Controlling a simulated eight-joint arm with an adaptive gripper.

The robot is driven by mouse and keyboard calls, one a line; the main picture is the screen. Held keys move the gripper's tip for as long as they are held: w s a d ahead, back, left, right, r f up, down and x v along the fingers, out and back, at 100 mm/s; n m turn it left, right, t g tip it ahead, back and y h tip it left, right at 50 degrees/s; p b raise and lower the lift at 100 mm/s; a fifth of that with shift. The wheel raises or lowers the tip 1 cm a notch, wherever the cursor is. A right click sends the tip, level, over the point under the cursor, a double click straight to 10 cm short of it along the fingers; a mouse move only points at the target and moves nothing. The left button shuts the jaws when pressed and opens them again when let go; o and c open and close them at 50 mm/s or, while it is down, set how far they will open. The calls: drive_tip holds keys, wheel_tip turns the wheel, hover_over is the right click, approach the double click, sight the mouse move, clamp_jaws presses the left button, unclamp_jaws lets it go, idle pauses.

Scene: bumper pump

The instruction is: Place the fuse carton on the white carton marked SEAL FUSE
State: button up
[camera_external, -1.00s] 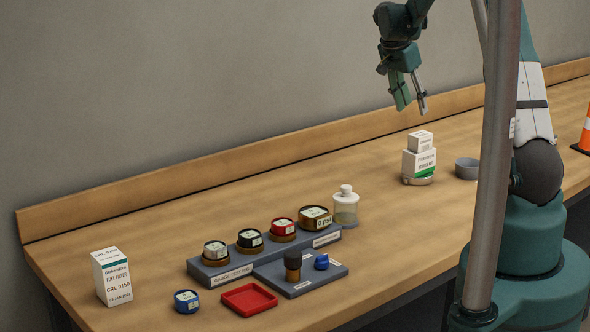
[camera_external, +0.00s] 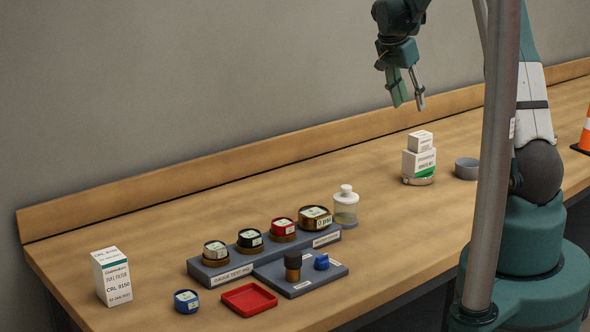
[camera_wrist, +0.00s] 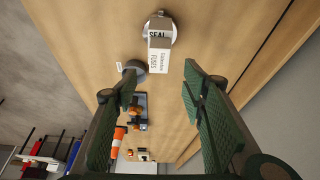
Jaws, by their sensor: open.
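A small white carton (camera_external: 420,141) sits on top of a larger white carton with a green stripe (camera_external: 418,164), on the bench right of centre. In the wrist view a white carton face reading FUSES (camera_wrist: 158,62) shows beside a surface marked SEAL (camera_wrist: 157,35); where one carton ends and the other begins is hard to tell. The small carton appears to be the fuse carton. My gripper (camera_external: 410,102) is open and empty, in the air above and slightly left of the stack. In the wrist view its two fingers (camera_wrist: 160,88) stand wide apart, with the cartons beyond them.
A grey round bowl (camera_external: 467,168) stands close right of the stack. The bench between bottle and stack is clear.

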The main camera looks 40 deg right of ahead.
drive_tip(key=s+a+r+n+t, duration=0.1)
drive_tip(key=s+a+r+n, duration=0.25)
drive_tip(key=a+r, duration=0.4)
drive_tip(key=s+a+r+n+t+y, duration=0.15)
drive_tip(key=s+a+r, duration=0.25)
drive_tip(key=a, duration=0.7)
drive_tip(key=s+a+r+n+t, duration=0.1)
drive_tip(key=s+a+r+n, duration=0.4)
drive_tip(key=a, duration=0.4)
drive_tip(key=s+a+n+t+y, duration=0.3)
drive_tip(key=s+a+n, duration=0.4)
drive_tip(key=s+a, duration=1.2)
drive_tip(key=shift+s+r+n, duration=0.3)
drive_tip(key=shift+r, duration=0.05)
